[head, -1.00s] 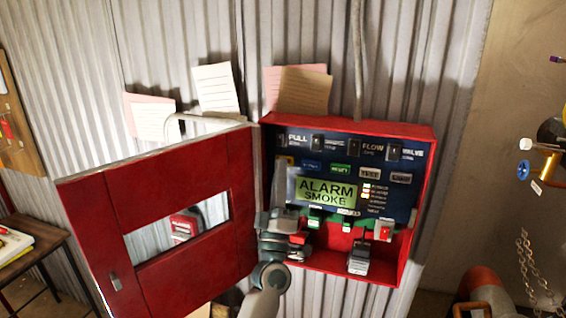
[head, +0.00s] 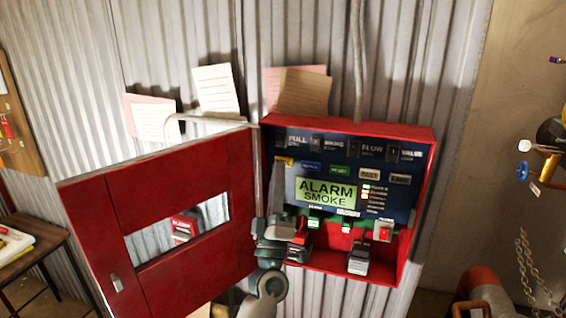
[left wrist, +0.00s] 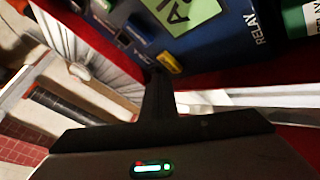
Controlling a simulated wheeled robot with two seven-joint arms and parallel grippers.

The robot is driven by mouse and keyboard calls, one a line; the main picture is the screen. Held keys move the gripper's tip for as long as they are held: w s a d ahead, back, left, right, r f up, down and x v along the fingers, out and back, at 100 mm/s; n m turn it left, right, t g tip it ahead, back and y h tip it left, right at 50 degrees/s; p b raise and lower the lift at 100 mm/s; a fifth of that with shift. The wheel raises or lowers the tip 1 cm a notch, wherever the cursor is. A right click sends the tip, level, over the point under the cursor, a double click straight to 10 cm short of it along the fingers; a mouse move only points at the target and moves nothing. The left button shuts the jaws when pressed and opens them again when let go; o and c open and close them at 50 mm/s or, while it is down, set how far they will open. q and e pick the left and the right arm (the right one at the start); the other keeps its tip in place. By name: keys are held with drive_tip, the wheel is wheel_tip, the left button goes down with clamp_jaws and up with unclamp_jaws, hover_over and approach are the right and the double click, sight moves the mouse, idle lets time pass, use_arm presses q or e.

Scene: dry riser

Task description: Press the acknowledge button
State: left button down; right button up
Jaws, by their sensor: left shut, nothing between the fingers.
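The alarm panel (head: 405,200) sits inside an open red cabinet and its screen reads ALARM SMOKE. A small yellow button (head: 284,161) is at the left end of its lower button row; its label is not readable. It also shows in the left wrist view (left wrist: 169,62). My left gripper (head: 279,163) is shut and empty, pointing up along the panel's left side. In the left wrist view its dark fingertips (left wrist: 158,76) are just below the yellow button; I cannot tell whether they touch. My right gripper is not in view.
Blue, green RESET (head: 340,170) and grey buttons continue the row to the right. The red cabinet door (head: 180,180) stands open on the left, close to my left arm. Grey and red plug-like parts (head: 358,260) hang in the cabinet's lower part.

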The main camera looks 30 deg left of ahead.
use_arm(q)
drive_tip(key=shift+s, duration=0.1)
drive_tip(key=s, duration=0.2)
drive_tip(key=s+d+p, duration=0.1)
drive_tip(key=s, duration=0.1)
drive_tip(key=shift+s+d, duration=0.1)
drive_tip(key=shift+s, duration=0.3)
drive_tip(key=shift+w, duration=0.1)
idle(0.8)
